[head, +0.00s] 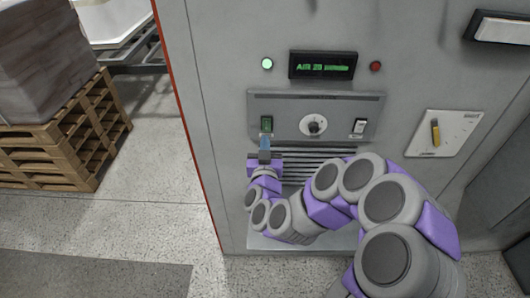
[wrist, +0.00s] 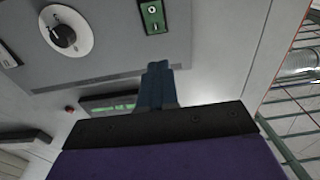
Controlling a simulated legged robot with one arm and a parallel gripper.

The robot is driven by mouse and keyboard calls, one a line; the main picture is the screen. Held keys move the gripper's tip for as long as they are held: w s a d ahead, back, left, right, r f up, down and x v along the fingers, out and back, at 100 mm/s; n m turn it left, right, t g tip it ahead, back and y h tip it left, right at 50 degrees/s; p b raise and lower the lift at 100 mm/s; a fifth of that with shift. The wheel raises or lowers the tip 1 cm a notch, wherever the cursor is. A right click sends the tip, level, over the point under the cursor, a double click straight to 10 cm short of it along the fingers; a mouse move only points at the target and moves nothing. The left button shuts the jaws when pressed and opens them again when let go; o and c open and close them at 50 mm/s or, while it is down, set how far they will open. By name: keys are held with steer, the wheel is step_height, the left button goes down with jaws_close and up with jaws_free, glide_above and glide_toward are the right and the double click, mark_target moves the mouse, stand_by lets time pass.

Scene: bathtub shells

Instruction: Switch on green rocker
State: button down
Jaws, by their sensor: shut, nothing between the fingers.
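The green rocker (head: 267,124) is on the left of the grey control panel (head: 340,105). It also shows in the wrist view (wrist: 153,16), at the top, with white marks on its green face. Which way it is tilted is too small to tell. My gripper (head: 265,142) is shut and empty, its blue fingers just below the rocker in the head view. In the wrist view the shut fingertips (wrist: 158,66) point toward the panel, and a gap shows in the picture between them and the rocker. I cannot tell their distance from the panel face.
Above are a lit green lamp (head: 267,64), a green-lettered display (head: 323,65) and a red lamp (head: 376,66). Louvre slats lie below. A yellow handle (head: 435,133) is at right.

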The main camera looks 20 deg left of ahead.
steer(key=b+v, duration=0.2)
steer(key=b, duration=0.3)
steer(key=r+b+v, duration=0.1)
steer(key=b+v, duration=0.1)
steer(key=b, duration=0.3)
steer(key=shift+s, duration=0.3)
stand_by(0.4)
